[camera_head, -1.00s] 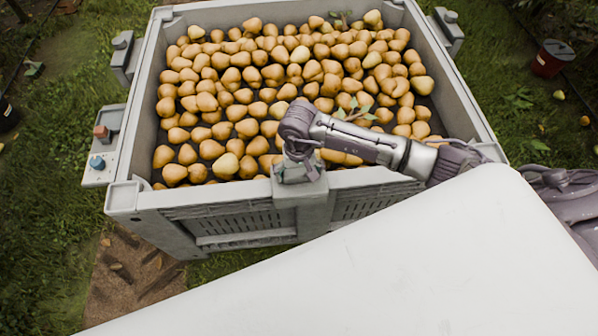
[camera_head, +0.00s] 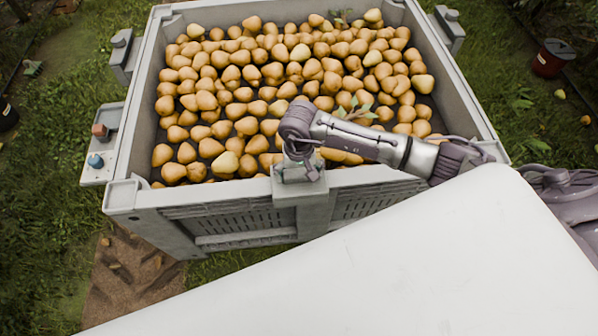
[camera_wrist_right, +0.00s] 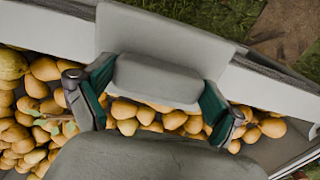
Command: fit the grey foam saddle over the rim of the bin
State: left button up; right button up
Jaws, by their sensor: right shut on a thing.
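The grey foam saddle (camera_head: 300,213) is at the middle of the near rim of the bin (camera_head: 150,198). Its outer flap hangs down in front of the bin's near wall. My right gripper (camera_head: 299,174) is above it, shut on its raised grip block. In the right wrist view the saddle (camera_wrist_right: 165,28) lies across the bin wall (camera_wrist_right: 268,88), and the green-padded fingers of my right gripper (camera_wrist_right: 158,78) press the block from both sides. The inner side of the saddle is hidden in the head view, so I cannot tell how fully it is seated. My left gripper is out of view.
Many pears (camera_head: 240,95) fill the bin up to near the rim. A side bracket (camera_head: 103,150) with a brown and a blue piece sits on the left wall. A red bucket (camera_head: 552,58) stands on the grass at the right. A large white surface (camera_head: 400,270) covers the foreground.

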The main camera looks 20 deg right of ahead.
jog(key=shift+f, duration=0.1)
dwell(0.3)
jog(key=o, duration=0.8)
notch_tip(320, 180, up, 12)
